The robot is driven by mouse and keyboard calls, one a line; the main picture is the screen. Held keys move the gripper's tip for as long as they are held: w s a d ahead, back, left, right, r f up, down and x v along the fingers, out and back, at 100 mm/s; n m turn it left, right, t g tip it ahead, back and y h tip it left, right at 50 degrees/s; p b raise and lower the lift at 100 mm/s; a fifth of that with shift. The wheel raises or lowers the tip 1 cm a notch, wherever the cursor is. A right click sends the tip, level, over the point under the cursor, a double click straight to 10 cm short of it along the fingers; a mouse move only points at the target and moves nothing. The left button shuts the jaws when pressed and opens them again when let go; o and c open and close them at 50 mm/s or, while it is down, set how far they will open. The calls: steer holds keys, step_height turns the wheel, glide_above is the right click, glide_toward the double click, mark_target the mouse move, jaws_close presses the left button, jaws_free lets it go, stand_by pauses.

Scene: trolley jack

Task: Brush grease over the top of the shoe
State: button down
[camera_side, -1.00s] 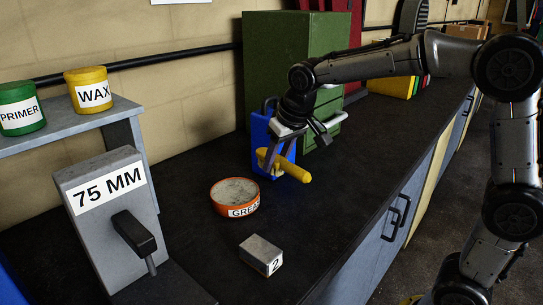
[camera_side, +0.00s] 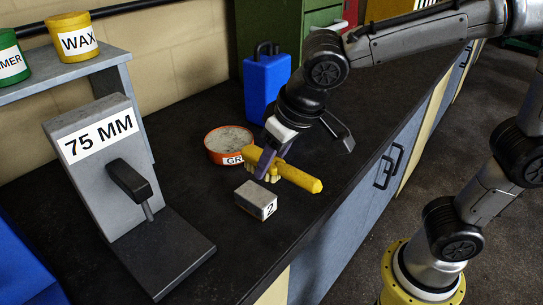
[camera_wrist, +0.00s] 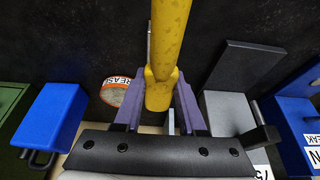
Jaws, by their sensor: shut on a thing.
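My gripper (camera_side: 268,165) is shut on the yellow brush (camera_side: 301,177), with its purple fingers on either side of it. The brush also shows in the wrist view (camera_wrist: 172,35), running up from between the fingers. In the side view its pale bristles hang just above or behind a grey block marked 2 (camera_side: 256,199), which may be the shoe. I cannot tell whether they touch it. The round orange grease tin (camera_side: 230,157) stands behind and to the left of the block, partly covered by the brush; its label shows in the wrist view (camera_wrist: 118,84).
A grey stand marked 75 MM (camera_side: 97,165) with a black lever and dark base is at the left. A blue can (camera_side: 265,85) stands behind the tin. A shelf (camera_side: 85,75) holds wax and primer tubs. The black bench top is clear at the front right.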

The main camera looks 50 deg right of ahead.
mark_target(266, 198)
steer(key=shift+f, duration=2.9)
steer(key=shift+f, duration=0.65)
steer(key=shift+d, duration=0.15)
